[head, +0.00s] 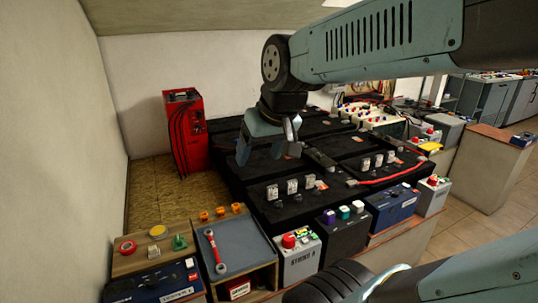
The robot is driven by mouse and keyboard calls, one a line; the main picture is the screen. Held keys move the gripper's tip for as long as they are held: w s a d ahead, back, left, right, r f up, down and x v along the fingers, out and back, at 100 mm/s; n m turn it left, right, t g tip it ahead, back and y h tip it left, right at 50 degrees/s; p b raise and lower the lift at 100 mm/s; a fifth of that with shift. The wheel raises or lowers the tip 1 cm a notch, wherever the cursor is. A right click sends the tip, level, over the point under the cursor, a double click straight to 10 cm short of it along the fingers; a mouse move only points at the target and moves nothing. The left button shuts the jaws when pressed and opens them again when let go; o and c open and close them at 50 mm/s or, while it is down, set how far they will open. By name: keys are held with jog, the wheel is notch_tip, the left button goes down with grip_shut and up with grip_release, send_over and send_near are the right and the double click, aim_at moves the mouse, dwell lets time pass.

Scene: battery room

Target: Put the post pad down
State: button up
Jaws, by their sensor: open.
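My gripper (268,152) hangs fingers down over the black battery bank (255,205), with its two fingers apart and nothing visible held between them. A dark, elongated object (320,158) lies on the bank just right of the right fingertip; I cannot tell whether it is the post pad. I cannot pick out the post pad for certain anywhere else. Small whitish upright pieces (292,186) stand in a row on the bank in front of the gripper, with a similar row (378,161) further right.
A red cabinet (185,130) stands by the back wall. In front are a grey-topped bench (235,250) with a red wrench (214,250), a wooden shelf with tape rolls (127,247), and several batteries (392,207). A red cable (395,177) runs along the bank's right. My arm crosses the upper right.

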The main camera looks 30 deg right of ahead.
jog(key=s, duration=0.3)
jog(key=shift+s+r+h, duration=0.4)
dwell(1.0)
